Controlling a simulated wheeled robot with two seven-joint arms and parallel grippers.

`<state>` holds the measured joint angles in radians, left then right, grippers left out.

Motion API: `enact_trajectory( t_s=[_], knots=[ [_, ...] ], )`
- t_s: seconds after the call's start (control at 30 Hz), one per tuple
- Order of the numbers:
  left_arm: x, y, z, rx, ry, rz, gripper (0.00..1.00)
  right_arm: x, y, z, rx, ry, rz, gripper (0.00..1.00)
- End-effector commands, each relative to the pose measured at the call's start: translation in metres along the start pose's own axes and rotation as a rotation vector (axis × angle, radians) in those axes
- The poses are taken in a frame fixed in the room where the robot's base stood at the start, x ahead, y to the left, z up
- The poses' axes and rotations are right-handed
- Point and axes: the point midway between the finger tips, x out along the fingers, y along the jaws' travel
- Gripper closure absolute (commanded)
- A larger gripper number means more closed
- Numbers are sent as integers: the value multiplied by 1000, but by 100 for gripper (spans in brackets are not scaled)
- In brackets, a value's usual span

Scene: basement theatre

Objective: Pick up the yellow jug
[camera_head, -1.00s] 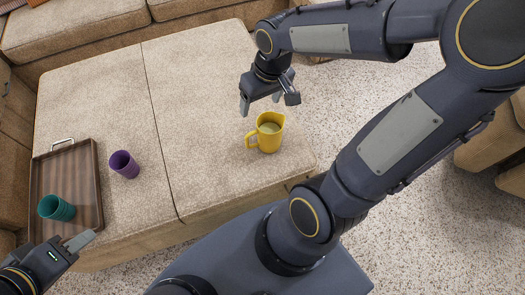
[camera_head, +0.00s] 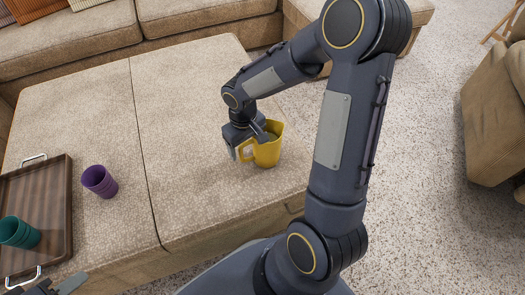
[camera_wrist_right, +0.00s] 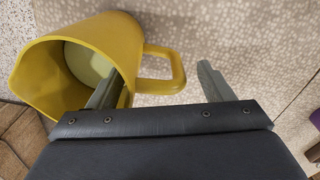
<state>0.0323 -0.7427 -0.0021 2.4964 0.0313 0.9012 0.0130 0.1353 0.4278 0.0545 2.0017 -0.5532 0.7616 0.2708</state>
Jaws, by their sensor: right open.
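The yellow jug (camera_head: 267,154) stands upright near the front right of the beige ottoman, with its handle toward the left. My right gripper (camera_head: 248,146) is open at the jug's handle side. In the right wrist view the jug (camera_wrist_right: 40,78) is at the left and its handle (camera_wrist_right: 178,72) lies between the spread fingers of my right gripper (camera_wrist_right: 160,70). One finger overlaps the jug's mouth; I cannot tell how deep it sits. The other finger is clear of the handle. My left gripper (camera_head: 62,286) shows only partly at the bottom left corner.
The beige ottoman (camera_head: 190,110) carries a purple cup (camera_head: 100,181) and a wooden tray (camera_head: 58,200) with metal handles at the left. A sofa (camera_head: 190,18) runs behind. The ottoman around the jug is clear.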

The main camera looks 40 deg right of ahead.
Motion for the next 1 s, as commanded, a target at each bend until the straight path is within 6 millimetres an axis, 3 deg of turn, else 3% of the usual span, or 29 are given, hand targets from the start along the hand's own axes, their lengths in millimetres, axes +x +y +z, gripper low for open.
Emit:
enact_trajectory(
  t_s=[0.07, 0.3, 0.8, 1.0],
  knots=[
    [5, -2, 3, 0, 0, 0, 64, 11, 0, 0, 0, -1, 0, 26],
    [4, -2, 2, 0, 0, 0, 64, 10, 0, 0, 1, 1, 0, 28],
    [4, -2, 2, 0, 0, 0, 64, 10, 0, 0, 0, 2, 0, 93],
    [4, -2, 2, 0, 0, 0, 64, 10, 0, 0, 0, 2, 0, 98]
  ],
)
